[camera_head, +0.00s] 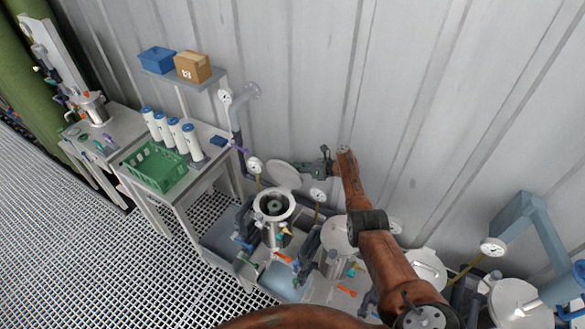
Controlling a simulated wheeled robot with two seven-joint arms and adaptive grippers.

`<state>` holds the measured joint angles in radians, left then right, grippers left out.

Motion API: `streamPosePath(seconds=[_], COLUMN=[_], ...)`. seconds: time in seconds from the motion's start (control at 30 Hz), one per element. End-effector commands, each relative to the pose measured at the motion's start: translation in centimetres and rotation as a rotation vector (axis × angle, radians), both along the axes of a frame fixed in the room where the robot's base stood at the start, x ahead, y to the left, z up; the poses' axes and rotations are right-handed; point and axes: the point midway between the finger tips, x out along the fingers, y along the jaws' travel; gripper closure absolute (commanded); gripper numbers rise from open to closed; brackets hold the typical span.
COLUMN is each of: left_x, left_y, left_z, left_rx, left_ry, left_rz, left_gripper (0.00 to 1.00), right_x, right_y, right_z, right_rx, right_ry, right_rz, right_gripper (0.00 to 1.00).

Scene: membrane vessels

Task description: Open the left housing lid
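The left housing (274,207) is a metal cylinder with its round top open and a dark inside. Its pale round lid (284,174) is swung up and back behind the opening, towards the wall. My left gripper (306,168), on the orange arm that reaches up across the picture, is at the right edge of the lid. It is small and dark, so I cannot tell whether its fingers are open or shut, or whether they touch the lid. My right gripper is out of view.
More housings with closed pale lids (338,235) stand to the right, partly behind my arm. Gauges (318,195) on thin stems rise close by. A cart with a green crate (155,167) and white cartridges (172,135) stands left. The corrugated wall is close behind.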

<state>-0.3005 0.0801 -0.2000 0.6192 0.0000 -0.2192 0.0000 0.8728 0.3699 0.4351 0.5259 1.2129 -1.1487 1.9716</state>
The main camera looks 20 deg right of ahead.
Motion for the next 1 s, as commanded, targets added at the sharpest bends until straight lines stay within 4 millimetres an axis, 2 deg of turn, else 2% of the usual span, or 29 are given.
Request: streamPosePath(seconds=[0.17, 0.37, 0.8, 1.0], left_x=[-0.1, 0.0, 0.1, 0.1], left_y=[0.1, 0.0, 0.0, 0.0], left_z=[0.0, 0.0, 0.0, 0.0], left_rx=[0.001, 0.0, 0.0, 0.0], left_ry=[0.001, 0.0, -0.001, -0.001], left_rz=[0.001, 0.0, 0.0, 0.0], left_gripper=[0.58, 0.58, 0.58, 0.58], right_x=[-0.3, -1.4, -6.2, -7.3], right_y=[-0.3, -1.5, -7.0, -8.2], right_z=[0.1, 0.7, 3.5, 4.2], right_rx=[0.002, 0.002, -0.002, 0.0], right_ry=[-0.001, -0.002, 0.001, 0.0], right_rz=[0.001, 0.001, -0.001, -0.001], right_gripper=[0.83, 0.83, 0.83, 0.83])
